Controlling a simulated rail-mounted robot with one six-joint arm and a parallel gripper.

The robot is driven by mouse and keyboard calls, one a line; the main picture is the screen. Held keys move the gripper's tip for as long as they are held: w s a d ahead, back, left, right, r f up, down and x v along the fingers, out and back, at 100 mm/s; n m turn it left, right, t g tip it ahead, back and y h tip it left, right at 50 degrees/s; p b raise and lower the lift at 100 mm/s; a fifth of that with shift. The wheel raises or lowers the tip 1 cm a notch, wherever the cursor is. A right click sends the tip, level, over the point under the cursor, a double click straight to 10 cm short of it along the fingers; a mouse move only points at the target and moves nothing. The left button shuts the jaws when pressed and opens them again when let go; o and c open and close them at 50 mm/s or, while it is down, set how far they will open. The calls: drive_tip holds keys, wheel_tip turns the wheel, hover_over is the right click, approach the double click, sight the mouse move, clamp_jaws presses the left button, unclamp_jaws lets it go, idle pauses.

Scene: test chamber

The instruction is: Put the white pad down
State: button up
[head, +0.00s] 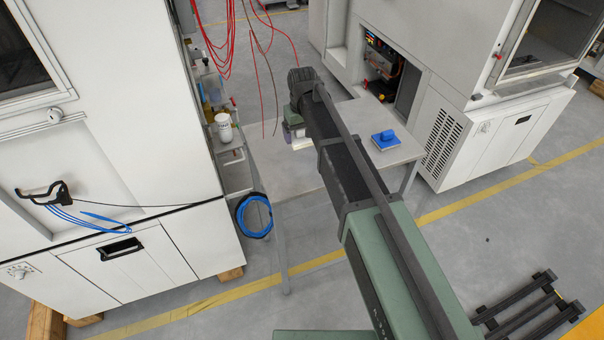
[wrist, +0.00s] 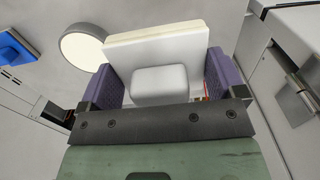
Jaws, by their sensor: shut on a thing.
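The white pad (wrist: 150,45) is a flat square with a cream edge and a raised white block as its grip. My gripper (wrist: 162,82) is shut on this block, with a purple finger on each side. In the head view, my gripper (head: 293,132) is at the far end of my arm, over the grey table (head: 270,172). A small part of the white pad (head: 302,144) shows below it. I cannot tell whether the pad touches the table top or hangs just above it.
A blue pad (head: 386,139) lies on the table's right part; it also shows in the wrist view (wrist: 14,46). A round pale disc with a grey rim (wrist: 84,48) is close beside the white pad. White cabinets (head: 130,150) stand left of the table. Red cables (head: 230,40) hang behind.

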sight(302, 167)
wheel_tip(302, 167, down, 12)
drive_tip(key=b, duration=0.9)
drive_tip(key=shift+f+b, duration=0.25)
drive_tip(key=shift+b, duration=0.05)
drive_tip(key=shift+r+p, duration=0.3)
drive_tip(key=shift+r, duration=0.05)
drive_tip(key=shift+c, duration=0.3)
drive_tip(key=shift+f, duration=0.1)
drive_tip(key=o, duration=0.6)
wheel_tip(302, 167, up, 11)
drive_tip(key=p, duration=1)
drive_tip(key=shift+d+p, duration=0.1)
drive_tip(key=shift+p, duration=0.25)
drive_tip(key=s+d+m, duration=0.1)
drive_tip(key=s+d, duration=0.5)
drive_tip(key=s, duration=0.2)
drive_tip(key=s+d+m, duration=0.2)
drive_tip(key=s+d, duration=0.3)
drive_tip(key=s, duration=0.3)
drive_tip(key=s+d+m, duration=0.1)
drive_tip(key=s+d, duration=0.5)
drive_tip(key=s, duration=0.2)
drive_tip(key=shift+d+f+m, duration=0.2)
drive_tip(key=shift+d+m, duration=0.1)
